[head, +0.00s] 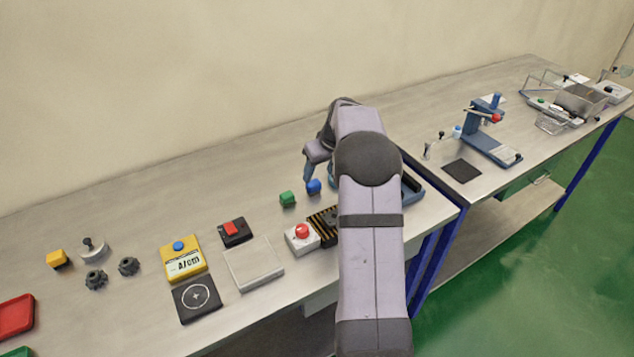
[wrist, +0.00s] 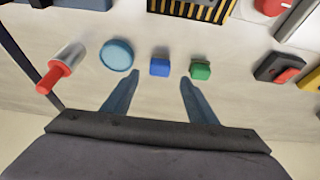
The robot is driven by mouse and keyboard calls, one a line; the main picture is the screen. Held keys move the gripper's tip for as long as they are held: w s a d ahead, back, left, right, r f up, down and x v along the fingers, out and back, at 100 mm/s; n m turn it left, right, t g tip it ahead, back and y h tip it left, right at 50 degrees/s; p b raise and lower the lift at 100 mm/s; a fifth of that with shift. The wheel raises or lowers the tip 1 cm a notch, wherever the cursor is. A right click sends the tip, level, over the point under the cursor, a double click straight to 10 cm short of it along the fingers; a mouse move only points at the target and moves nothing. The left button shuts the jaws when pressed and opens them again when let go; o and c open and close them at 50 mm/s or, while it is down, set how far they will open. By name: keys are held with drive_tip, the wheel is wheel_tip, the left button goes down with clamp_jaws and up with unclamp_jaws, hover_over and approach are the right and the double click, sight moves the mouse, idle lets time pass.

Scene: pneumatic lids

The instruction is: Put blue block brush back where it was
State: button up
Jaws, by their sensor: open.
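The blue block (head: 314,187) stands on the grey workbench in the head view, just right of the green block (head: 288,199). My gripper (head: 307,176) is above the bench at the blue block's left and far side. In the wrist view the blue block (wrist: 160,68) and the green block (wrist: 200,71) lie just beyond the fingertips. My gripper (wrist: 159,78) is open and nothing is between its fingers. I cannot make out a brush shape on the blue block.
A round blue disc (wrist: 117,55) and a red-handled cylinder (wrist: 60,68) lie left of the blocks in the wrist view. A striped black-and-yellow piece (wrist: 207,8) is beyond. A red-button box (head: 302,237) and red switch (head: 234,231) stand nearby. Bare bench lies left of the green block.

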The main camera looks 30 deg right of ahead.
drive_tip(key=shift+b+v, duration=0.35)
drive_tip(key=shift+v, duration=1.55)
drive_tip(key=s+a, duration=0.3)
drive_tip(key=a, duration=0.2)
drive_tip(key=s+a+f+g, duration=0.1)
drive_tip(key=s+a, duration=0.2)
drive_tip(key=a, duration=0.2)
drive_tip(key=s+a+f+g, duration=0.1)
drive_tip(key=s+a, duration=0.3)
drive_tip(key=a, duration=0.1)
drive_tip(key=shift+a, duration=0.2)
drive_tip(key=s+a+f+g, duration=0.1)
drive_tip(key=s+a, duration=0.4)
drive_tip(key=s, duration=0.5)
drive_tip(key=s+a+f+g, duration=0.1)
drive_tip(key=s+a+f, duration=0.3)
drive_tip(key=s, duration=0.7)
drive_tip(key=shift+a+f+g, duration=0.25)
drive_tip(key=shift+a+g, duration=0.05)
drive_tip(key=shift+a, duration=0.25)
